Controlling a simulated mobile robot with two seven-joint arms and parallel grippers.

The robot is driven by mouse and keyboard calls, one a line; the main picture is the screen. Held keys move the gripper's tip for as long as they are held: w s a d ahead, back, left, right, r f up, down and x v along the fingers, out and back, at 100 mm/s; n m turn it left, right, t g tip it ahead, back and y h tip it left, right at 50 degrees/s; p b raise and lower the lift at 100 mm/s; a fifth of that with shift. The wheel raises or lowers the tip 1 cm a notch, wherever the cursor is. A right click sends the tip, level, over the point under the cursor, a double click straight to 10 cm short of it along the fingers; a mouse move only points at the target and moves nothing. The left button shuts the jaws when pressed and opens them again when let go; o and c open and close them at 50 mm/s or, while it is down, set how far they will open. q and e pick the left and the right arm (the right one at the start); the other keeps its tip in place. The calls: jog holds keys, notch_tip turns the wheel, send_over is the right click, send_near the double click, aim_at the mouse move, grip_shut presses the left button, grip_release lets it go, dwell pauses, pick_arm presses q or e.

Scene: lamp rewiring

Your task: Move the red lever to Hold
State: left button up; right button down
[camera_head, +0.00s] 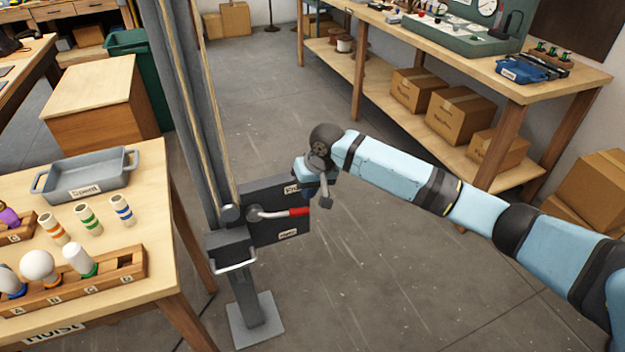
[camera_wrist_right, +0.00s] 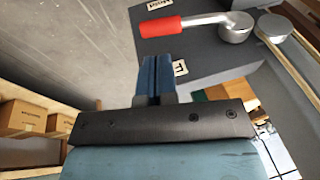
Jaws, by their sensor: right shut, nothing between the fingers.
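The red lever (camera_head: 298,211) has a red grip on a silver arm and sticks out to the right from its pivot on a dark plate (camera_head: 270,226) on the grey post. It lies roughly level between an upper label (camera_head: 292,188) and a lower label (camera_head: 288,233); their words are too small to read surely. My right gripper (camera_head: 312,192) is shut and empty, close to the upper right of the grip. In the right wrist view its blue fingers (camera_wrist_right: 156,75) point toward the red grip (camera_wrist_right: 160,26), with a visible gap. My left gripper is not in view.
A wooden table (camera_head: 140,190) with a grey tray (camera_head: 88,178) and a bulb rack stands left of the post. A workbench (camera_head: 440,42) with boxes beneath stands at the back right. The floor right of the post is clear.

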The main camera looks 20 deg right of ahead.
aim_at(303, 212)
jog(key=b+x, duration=0.1)
jog(key=x, duration=0.5)
jog(key=shift+f, duration=0.15)
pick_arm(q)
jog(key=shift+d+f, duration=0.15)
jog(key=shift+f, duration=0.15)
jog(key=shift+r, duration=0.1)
pick_arm(e)
jog(key=shift+f, duration=0.15)
